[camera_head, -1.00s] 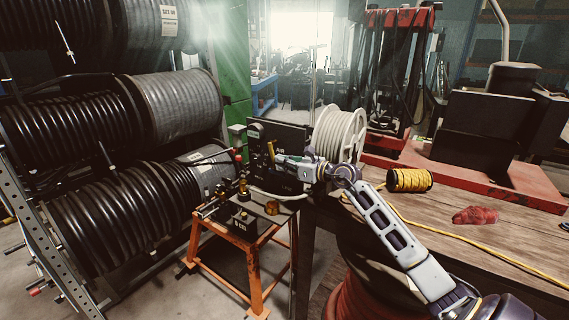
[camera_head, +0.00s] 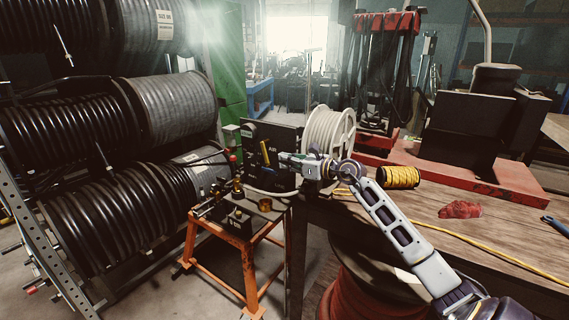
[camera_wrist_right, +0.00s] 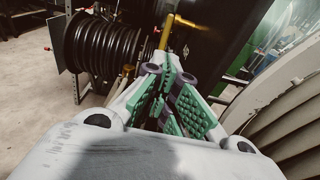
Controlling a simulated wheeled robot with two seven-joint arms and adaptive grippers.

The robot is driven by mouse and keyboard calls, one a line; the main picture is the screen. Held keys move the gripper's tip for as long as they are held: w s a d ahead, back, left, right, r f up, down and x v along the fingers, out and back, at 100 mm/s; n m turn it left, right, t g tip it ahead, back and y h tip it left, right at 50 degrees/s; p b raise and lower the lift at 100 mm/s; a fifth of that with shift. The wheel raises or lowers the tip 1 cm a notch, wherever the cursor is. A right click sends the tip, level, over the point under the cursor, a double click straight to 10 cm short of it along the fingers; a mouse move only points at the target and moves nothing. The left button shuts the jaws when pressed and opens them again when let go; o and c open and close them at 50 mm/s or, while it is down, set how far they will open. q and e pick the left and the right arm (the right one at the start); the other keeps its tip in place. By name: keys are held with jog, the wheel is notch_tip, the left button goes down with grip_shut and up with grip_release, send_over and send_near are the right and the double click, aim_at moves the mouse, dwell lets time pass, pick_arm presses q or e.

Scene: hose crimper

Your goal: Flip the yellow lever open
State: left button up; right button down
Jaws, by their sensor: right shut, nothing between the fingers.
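The yellow lever (camera_head: 265,152) is a short bar on the front of the black machine (camera_head: 284,140), standing nearly upright with a slight tilt. In the right wrist view the yellow lever (camera_wrist_right: 166,32) rises just beyond the fingertips, and a yellow bar runs right from near its top. My right gripper (camera_head: 281,157) is just right of the lever in the head view, pointing at it. In the wrist view the green-padded fingers of the right gripper (camera_wrist_right: 172,66) are together with nothing between them. I cannot tell whether the tips touch the lever. My left gripper is out of view.
An orange stand (camera_head: 246,250) with small brass and black fittings is below left of the lever. A white hose reel (camera_head: 328,133) stands close behind my right wrist. A yellow rope spool (camera_head: 401,177) and red cloth (camera_head: 460,209) lie on the wooden bench (camera_head: 500,233).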

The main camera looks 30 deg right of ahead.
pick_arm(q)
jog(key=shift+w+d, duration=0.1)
pick_arm(e)
jog(key=shift+s+d, duration=0.15)
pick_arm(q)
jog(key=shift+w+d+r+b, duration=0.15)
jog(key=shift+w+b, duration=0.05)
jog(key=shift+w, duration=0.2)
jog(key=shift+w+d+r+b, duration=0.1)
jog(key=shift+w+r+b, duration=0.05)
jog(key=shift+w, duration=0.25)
pick_arm(e)
jog(key=r+v, duration=0.1)
jog(key=v, duration=0.7)
jog(key=shift+s+r, duration=0.25)
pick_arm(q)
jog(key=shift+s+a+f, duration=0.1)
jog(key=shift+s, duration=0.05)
